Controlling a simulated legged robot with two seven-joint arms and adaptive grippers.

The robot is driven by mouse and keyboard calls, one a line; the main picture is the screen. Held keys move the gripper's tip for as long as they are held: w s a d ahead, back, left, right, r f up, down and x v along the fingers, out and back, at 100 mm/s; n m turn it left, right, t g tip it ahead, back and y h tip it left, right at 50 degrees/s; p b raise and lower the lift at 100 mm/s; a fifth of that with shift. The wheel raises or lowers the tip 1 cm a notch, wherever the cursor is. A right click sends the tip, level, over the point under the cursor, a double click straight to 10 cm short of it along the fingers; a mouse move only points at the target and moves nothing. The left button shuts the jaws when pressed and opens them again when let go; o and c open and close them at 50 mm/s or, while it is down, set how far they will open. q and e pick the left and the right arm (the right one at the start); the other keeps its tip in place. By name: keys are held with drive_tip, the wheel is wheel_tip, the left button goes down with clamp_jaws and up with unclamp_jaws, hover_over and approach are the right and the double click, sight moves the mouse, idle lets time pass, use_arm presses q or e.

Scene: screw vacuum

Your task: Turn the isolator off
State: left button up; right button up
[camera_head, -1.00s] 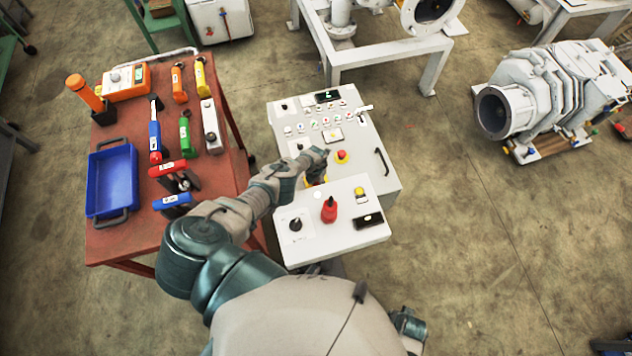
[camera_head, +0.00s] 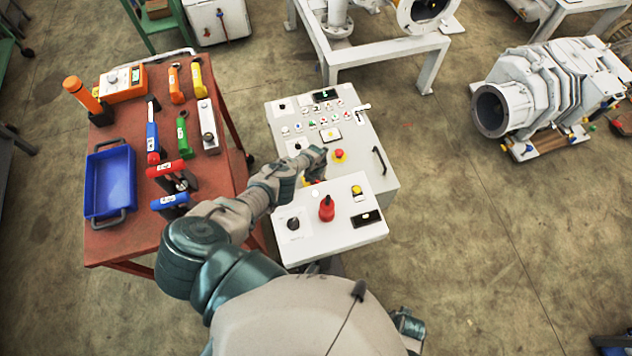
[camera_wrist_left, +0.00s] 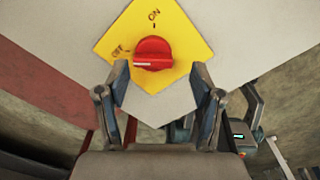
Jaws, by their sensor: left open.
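The isolator is a red rotary knob (camera_wrist_left: 153,53) on a yellow plate (camera_wrist_left: 185,40) marked ON at the top and OFF at the left. It is on a pale panel of the control console (camera_head: 370,150). My right gripper is not in view.
A red emergency button (camera_head: 339,155) and a black handle (camera_head: 379,161) lie right of the gripper. A red joystick (camera_head: 326,208) stands on the console's front panel. A red tool cart (camera_head: 225,170) with a blue tray (camera_head: 110,182) stands left.

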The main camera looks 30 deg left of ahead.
use_arm(q)
drive_tip(key=shift+w+a+r, duration=0.35)
drive_tip(key=shift+w+r, duration=0.1)
drive_tip(key=shift+r, duration=0.1)
drive_tip(key=shift+s+r, duration=0.3)
drive_tip(key=shift+r, duration=0.1)
wheel_tip(320, 180, up, 10)
drive_tip(key=shift+s+d+r, duration=0.2)
drive_tip(key=shift+s+d, duration=0.1)
drive_tip(key=shift+d, duration=0.1)
